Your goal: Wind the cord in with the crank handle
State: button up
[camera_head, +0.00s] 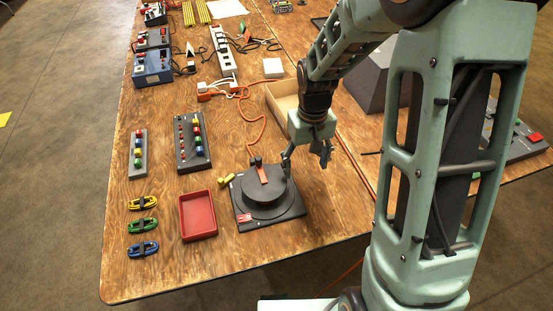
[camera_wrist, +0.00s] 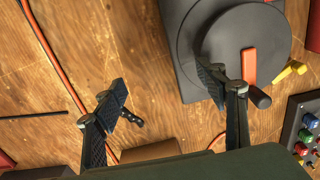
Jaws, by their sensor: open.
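The cord reel (camera_head: 268,208) is a dark square base with a round drum (camera_wrist: 222,38) on top, near the table's front edge. An orange crank arm (camera_head: 263,174) lies across the drum; it also shows in the wrist view (camera_wrist: 249,66). The black crank handle (camera_wrist: 259,97) is at the end of that arm. My gripper (camera_head: 306,166) is open and empty, above the reel's right side. In the wrist view my gripper (camera_wrist: 162,92) has one finger overlapping the drum edge. The handle is outside the jaws, beside that finger. The orange cord (camera_head: 262,125) runs back from the reel.
A red tray (camera_head: 187,233) and yellow pieces (camera_head: 226,181) are left of the reel. A panel with coloured knobs (camera_head: 208,165) is behind them. An open wooden box (camera_head: 271,99) stands behind my gripper. Bare wood lies right of the reel. Bundled cords (camera_head: 143,226) lie at far left.

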notch_tip(320, 180, up, 8)
jog(key=p, duration=0.6)
dwell(0.4)
dwell(0.4)
